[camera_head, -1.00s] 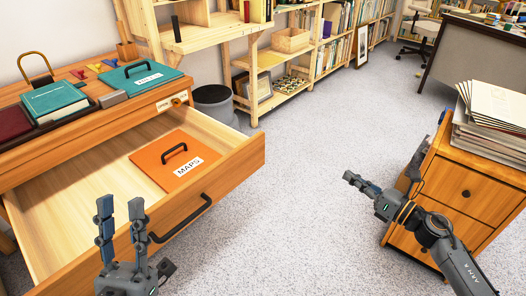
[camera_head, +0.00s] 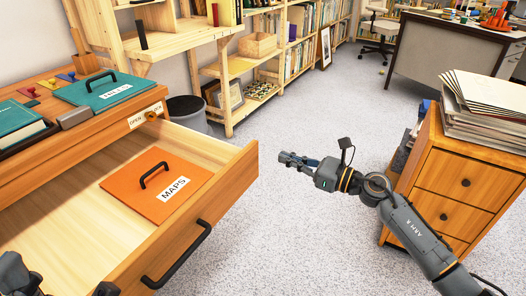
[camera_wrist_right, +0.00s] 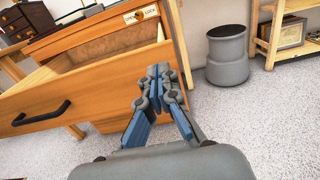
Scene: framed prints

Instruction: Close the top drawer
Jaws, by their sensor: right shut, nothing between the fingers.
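The top drawer (camera_head: 215,215) of the wooden cabinet at the left stands pulled well out. Its front has a black bar handle (camera_head: 178,255). Inside lies an orange folder labelled MAPS (camera_head: 130,195). My right gripper (camera_head: 284,158) is shut and empty, to the right of the drawer front and apart from it. In the right wrist view its fingertips (camera_wrist_right: 159,72) appear in front of the drawer's end, with the handle (camera_wrist_right: 42,114) to their left. My left gripper shows only partly at the bottom left edge, near the drawer; its fingers are mostly cut off.
A teal folder (camera_head: 98,90) and books lie on the cabinet top. A small wooden cabinet (camera_head: 460,185) with stacked papers (camera_head: 488,105) stands at the right. Open carpet (camera_head: 320,235) lies between.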

